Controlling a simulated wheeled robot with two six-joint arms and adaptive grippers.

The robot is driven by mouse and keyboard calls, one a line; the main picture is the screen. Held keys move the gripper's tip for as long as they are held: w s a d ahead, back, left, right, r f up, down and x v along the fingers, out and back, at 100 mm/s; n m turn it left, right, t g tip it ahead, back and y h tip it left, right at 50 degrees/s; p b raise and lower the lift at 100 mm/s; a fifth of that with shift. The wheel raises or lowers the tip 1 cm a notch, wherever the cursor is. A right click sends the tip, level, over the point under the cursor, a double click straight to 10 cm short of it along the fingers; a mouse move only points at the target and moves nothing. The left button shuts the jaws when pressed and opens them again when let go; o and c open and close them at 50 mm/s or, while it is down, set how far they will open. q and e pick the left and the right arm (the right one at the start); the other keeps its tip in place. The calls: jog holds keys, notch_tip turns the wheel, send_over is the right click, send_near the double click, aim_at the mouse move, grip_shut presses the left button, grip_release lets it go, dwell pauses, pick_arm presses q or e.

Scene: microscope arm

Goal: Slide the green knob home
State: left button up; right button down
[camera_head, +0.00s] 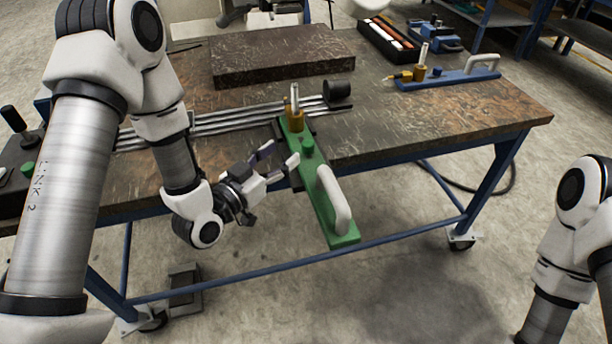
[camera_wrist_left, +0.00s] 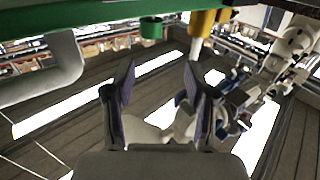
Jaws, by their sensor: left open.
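A green bar (camera_head: 322,203) extends from the workbench over its front edge. It bears a white handle (camera_head: 335,199), a short green knob (camera_head: 307,143) and a brass collar (camera_head: 294,114) with a pale pin. My left gripper (camera_head: 279,156) is open and empty, just left of the bar near the knob. In the left wrist view, the knob (camera_wrist_left: 151,28) appears beyond the gap between the fingertips (camera_wrist_left: 157,68), with no contact visible. The brass collar (camera_wrist_left: 203,22) is right of it, the handle (camera_wrist_left: 50,75) left. The right arm shows at the right edge; its gripper is out of view.
A dark slab (camera_head: 280,57) lies behind. A blue bar (camera_head: 447,79) with a handle lies back right. The bench top (camera_head: 440,125) to the right is clear.

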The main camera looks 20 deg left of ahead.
aim_at(303, 150)
pick_arm(q)
jog(key=shift+m+g+h, duration=0.3)
jog(key=w+d, duration=0.1)
jog(key=w, duration=0.1)
jog(key=w+d+f, duration=0.1)
jog(key=w, duration=0.2)
jog(key=w+d+f, duration=0.1)
jog(key=w+d, duration=0.1)
jog(key=shift+w+f, duration=0.15)
grip_shut()
